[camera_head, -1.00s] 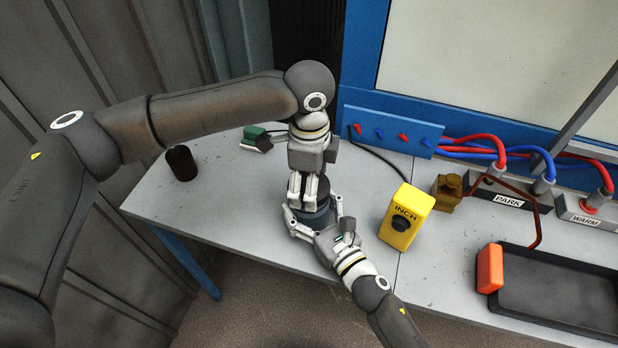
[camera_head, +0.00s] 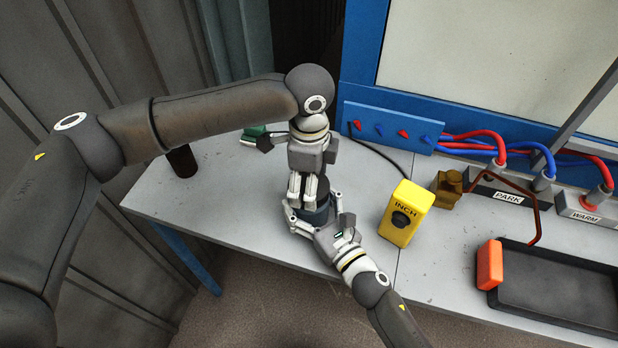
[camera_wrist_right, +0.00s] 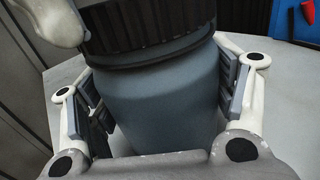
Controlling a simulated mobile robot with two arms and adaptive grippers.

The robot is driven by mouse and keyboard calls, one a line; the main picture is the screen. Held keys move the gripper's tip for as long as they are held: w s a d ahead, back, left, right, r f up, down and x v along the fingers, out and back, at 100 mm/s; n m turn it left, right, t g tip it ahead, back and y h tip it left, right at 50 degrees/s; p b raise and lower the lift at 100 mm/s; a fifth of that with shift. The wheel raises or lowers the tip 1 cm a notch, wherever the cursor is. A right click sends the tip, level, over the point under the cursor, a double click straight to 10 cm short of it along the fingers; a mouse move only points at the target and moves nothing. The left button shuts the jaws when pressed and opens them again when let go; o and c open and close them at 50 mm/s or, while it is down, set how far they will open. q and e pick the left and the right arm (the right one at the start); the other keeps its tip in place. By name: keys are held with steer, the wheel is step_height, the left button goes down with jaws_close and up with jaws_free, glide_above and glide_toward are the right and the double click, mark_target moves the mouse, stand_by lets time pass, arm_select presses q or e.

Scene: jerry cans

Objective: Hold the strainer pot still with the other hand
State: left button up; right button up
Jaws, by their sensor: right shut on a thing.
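The strainer pot (camera_head: 318,216) is a blue-grey pot with a dark ribbed top, standing near the front edge of the grey table. In the right wrist view its body (camera_wrist_right: 155,105) fills the middle, upright, between the finger pads of my right gripper (camera_wrist_right: 165,105). My right gripper (camera_head: 314,222) is shut on the pot's body from the front right. My left gripper (camera_head: 308,190) points down from above at the pot's dark top (camera_wrist_right: 150,28). One light finger shows beside that top in the wrist view. Whether the left fingers grip it is hidden.
A yellow INCH box (camera_head: 406,213) stands right of the pot, with a brass block (camera_head: 447,189) behind it. A dark brown cylinder (camera_head: 182,161) stands at left.

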arm_select(q)
steer(key=m, duration=0.6)
steer(key=shift+m, duration=0.3)
steer(key=m, duration=0.4)
steer(key=shift+m, duration=0.4)
steer(key=m, duration=1.6)
steer(key=shift+d+r, duration=0.15)
steer(key=shift+d, duration=0.05)
steer(key=shift+m, duration=0.9)
steer(key=shift+a, duration=0.1)
